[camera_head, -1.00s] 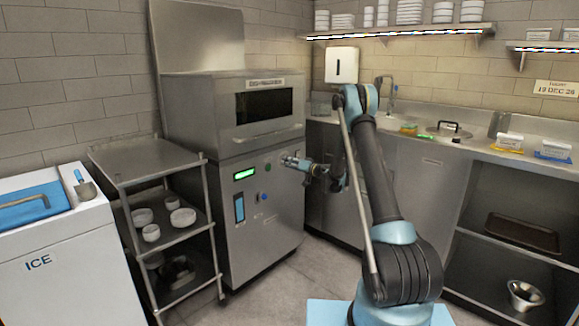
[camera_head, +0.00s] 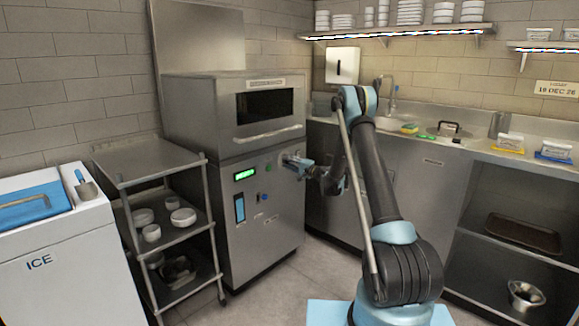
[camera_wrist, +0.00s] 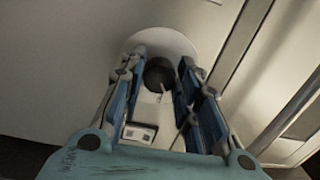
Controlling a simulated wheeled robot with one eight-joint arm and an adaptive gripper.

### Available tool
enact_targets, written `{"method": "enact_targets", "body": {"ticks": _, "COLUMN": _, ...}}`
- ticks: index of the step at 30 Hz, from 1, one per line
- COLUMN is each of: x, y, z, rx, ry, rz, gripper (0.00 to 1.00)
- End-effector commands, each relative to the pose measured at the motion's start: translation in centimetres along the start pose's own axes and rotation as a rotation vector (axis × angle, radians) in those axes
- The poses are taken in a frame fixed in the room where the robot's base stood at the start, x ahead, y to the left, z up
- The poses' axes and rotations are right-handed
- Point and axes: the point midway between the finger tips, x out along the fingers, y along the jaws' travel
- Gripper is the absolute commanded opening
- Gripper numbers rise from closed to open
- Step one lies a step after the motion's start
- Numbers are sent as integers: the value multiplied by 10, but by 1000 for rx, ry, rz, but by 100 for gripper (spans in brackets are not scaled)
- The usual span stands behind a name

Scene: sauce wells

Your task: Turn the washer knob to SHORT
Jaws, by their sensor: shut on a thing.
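The washer (camera_head: 268,232) is a tall steel machine with a dark window and a control panel. My gripper (camera_head: 285,160) is at the right part of that panel. In the wrist view its blue fingers (camera_wrist: 162,62) stand on both sides of the round dark knob (camera_wrist: 157,74) and are shut on it. A pale pointer mark shows on the knob, directed down and slightly right in that view. The knob sits on a pale round plate (camera_wrist: 186,45). In the head view my gripper hides the knob. No SHORT marking is readable.
The panel has a lit green display (camera_head: 244,174), small buttons and a blue handle (camera_head: 239,208).

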Motion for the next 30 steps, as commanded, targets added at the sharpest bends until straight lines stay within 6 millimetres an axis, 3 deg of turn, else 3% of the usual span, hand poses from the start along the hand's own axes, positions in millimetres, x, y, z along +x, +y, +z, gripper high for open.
{"method": "enact_targets", "body": {"ticks": 12, "x": -2, "y": 1, "z": -3, "rx": 243, "ry": 20, "rz": -6, "gripper": 6}}
{"method": "enact_targets", "body": {"ticks": 30, "x": -2, "y": 1, "z": -2, "rx": 303, "ry": 22, "rz": -8, "gripper": 6}}
